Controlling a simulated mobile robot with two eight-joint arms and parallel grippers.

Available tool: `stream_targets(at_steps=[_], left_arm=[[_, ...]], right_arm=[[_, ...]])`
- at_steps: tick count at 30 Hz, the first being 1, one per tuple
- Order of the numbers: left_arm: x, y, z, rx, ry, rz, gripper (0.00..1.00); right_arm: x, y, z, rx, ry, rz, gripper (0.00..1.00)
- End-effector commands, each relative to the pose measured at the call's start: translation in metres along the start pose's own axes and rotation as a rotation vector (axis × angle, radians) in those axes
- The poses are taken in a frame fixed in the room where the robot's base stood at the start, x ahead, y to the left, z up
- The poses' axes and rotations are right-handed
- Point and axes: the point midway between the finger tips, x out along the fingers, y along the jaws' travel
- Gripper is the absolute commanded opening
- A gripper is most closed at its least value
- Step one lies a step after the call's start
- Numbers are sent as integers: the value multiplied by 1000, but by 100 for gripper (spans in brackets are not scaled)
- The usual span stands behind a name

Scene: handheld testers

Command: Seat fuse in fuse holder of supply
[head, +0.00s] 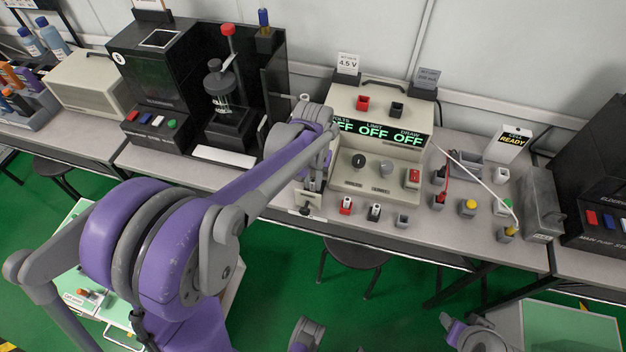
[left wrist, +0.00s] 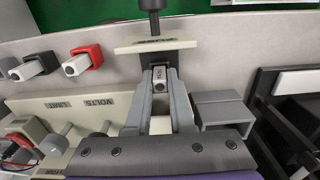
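The supply (head: 385,165) is a beige bench unit with a lit display reading OFF; it stands mid-table. My left gripper (head: 310,190) is at the table's front edge, by the supply's left front corner. In the left wrist view its fingertips (left wrist: 160,82) close on a small pale block with a dark round mark, which looks like the fuse (left wrist: 158,76). A dark socket (left wrist: 171,57), which looks like the fuse holder, lies just beyond, under a beige plate (left wrist: 155,45) lettered FUSE. Whether the fuse is inside the socket is unclear. A grey gripper-like part (head: 470,334) shows at the bottom right; its fingers are unclear.
A grey box (left wrist: 222,108) sits close right of my left fingers. A black tester (head: 155,85) is left; a grey box (head: 541,203) is right.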

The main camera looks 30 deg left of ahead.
Motion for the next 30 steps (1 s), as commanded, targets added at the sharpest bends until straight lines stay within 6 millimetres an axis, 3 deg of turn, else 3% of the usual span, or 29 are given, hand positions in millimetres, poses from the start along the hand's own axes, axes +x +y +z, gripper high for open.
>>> stream_targets(at_steps=[1,3,15,30], left_arm=[[0,0,0,0,0,0,36],[0,0,0,0,0,0,48],[-9,0,0,0,0,0,48],[-105,0,0,-1,0,0,48]], right_arm=[[0,0,0,0,0,0,49],[0,0,0,0,0,0,49],[-4,0,-2,0,1,0,49],[-15,0,-9,0,5,0,49]])
